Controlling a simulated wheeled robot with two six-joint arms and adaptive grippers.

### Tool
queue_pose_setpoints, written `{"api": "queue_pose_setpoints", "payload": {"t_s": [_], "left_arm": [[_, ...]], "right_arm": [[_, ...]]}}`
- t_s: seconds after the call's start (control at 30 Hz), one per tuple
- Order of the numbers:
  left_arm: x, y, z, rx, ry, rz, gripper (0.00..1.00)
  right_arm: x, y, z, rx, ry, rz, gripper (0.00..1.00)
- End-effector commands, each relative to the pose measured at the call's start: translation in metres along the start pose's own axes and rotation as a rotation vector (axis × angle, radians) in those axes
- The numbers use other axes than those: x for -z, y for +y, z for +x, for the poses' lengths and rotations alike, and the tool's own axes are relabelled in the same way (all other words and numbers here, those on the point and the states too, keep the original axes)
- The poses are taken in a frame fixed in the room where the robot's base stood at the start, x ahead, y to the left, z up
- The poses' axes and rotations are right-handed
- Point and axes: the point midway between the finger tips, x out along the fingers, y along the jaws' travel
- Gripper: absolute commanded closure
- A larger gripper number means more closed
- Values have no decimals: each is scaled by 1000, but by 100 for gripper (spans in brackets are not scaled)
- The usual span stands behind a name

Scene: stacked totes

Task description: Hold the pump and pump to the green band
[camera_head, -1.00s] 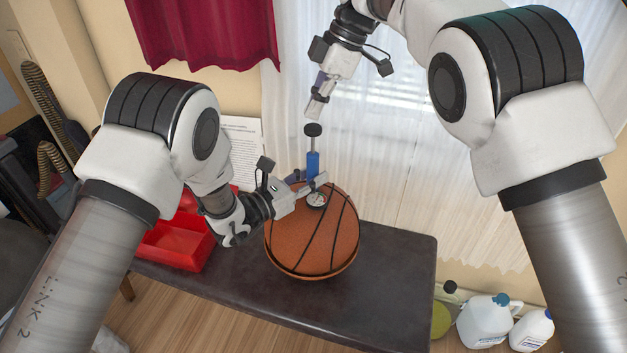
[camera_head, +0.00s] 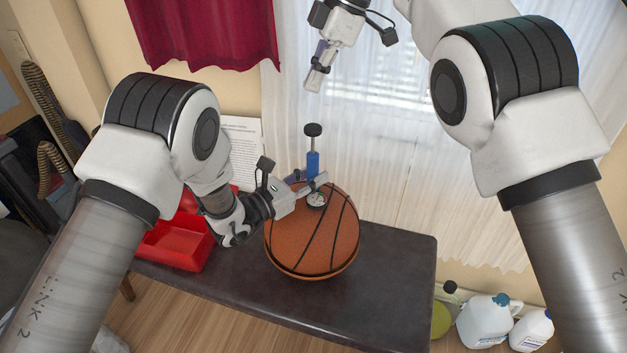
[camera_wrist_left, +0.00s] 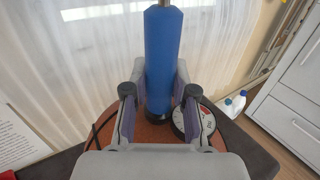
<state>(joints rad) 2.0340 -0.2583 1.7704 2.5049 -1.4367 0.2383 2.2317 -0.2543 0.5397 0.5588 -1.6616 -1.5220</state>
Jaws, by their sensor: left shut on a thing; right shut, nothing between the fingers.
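A blue pump (camera_head: 313,164) with a black knob handle (camera_head: 313,130) stands upright on top of a basketball (camera_head: 310,240). A bit of bare shaft shows below the knob. My left gripper (camera_head: 318,181) is shut around the lower part of the pump body; in the left wrist view the blue barrel (camera_wrist_left: 163,60) stands between the fingers. A round white gauge (camera_head: 316,200) sits beside the pump's base, partly hidden by a finger in the left wrist view. My right gripper (camera_head: 314,85) is shut and empty, above the knob and apart from it. I cannot make out a green band.
The ball rests on a dark bench (camera_head: 395,270). A red bin (camera_head: 175,245) stands at the left of the bench. A printed sheet (camera_head: 243,140) stands behind. White jugs (camera_head: 487,320) are on the floor at the right.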

Motion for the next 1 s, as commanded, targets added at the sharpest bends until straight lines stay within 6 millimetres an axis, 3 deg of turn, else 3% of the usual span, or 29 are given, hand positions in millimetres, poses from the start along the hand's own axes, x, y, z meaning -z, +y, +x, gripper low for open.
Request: {"api": "queue_pose_setpoints", "payload": {"t_s": [0.27,0.3,0.33,0.37,0.73,0.87,1.0], "left_arm": [[0,0,0,0,1,0,100],[0,0,0,0,1,0,60],[0,0,0,0,1,0,49],[0,0,0,0,1,0,45],[0,1,-6,-2,1,-2,45],[0,2,-28,-4,1,-3,45],[0,2,-64,-6,1,-6,45]], "right_arm": [[2,0,-4,1,0,1,100],[2,0,-4,1,0,1,100],[2,0,-4,1,0,1,100],[2,0,-4,1,0,1,100],[2,0,-4,1,-1,0,100],[2,0,-4,1,-1,0,100],[2,0,-4,1,-1,0,100]]}}
